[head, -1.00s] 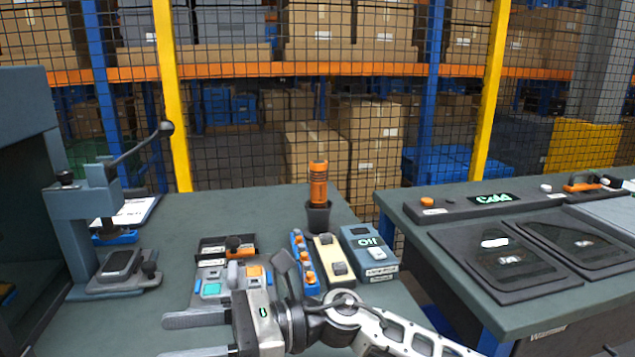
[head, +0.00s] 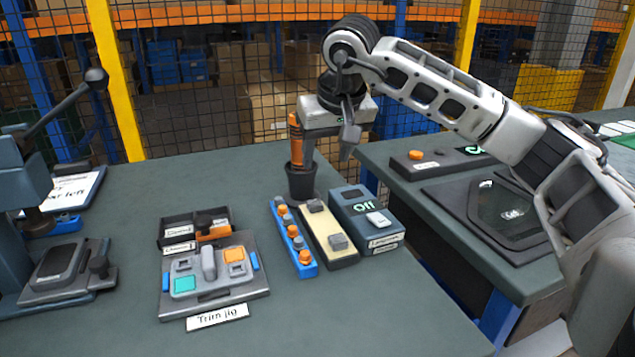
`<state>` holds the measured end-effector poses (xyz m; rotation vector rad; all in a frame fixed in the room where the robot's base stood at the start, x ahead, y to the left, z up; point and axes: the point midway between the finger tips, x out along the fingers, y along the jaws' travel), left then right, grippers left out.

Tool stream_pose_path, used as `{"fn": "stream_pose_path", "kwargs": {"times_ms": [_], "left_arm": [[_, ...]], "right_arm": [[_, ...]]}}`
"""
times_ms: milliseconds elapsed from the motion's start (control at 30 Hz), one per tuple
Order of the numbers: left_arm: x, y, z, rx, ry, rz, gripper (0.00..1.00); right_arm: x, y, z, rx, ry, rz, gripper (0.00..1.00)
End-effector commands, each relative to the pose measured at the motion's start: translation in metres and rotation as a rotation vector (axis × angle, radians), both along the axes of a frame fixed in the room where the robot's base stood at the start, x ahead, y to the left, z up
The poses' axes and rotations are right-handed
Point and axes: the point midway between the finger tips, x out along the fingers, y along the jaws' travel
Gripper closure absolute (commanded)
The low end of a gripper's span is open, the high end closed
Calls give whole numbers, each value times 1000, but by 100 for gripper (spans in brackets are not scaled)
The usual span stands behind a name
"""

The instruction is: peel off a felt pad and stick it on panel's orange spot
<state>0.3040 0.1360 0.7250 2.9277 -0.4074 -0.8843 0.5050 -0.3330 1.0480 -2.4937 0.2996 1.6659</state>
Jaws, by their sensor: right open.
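A grey panel (head: 210,272) lies in the trim jig on the left part of the table. It has an orange spot (head: 234,255) at its upper right, a teal spot (head: 185,284) at its lower left and a raised grey handle-like part between. A cream strip in a dark holder (head: 326,228) bears dark grey squarish pieces, which look like felt pads; one piece (head: 338,242) is near its front end. My right gripper (head: 327,160) is open and empty, fingers down, above and behind the strip, close to the orange-handled tool. My left gripper is out of view.
An orange-handled tool (head: 296,138) stands in a black cup (head: 301,182). A blue rack with orange knobs (head: 291,238) and a blue-grey box with a display (head: 366,218) flank the strip. A lever press (head: 62,270) stands left. The front right tabletop is clear.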

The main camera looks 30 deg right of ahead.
Motion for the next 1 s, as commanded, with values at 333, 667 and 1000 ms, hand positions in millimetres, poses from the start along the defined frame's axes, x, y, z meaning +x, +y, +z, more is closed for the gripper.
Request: {"fn": "stream_pose_path", "kwargs": {"times_ms": [333,667,1000], "left_arm": [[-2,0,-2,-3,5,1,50],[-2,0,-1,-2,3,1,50],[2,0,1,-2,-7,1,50]], "right_arm": [[26,-5,-66,3,3,0,47],[46,-10,-114,4,1,0,47],[50,-11,-125,4,-1,2,47]]}}
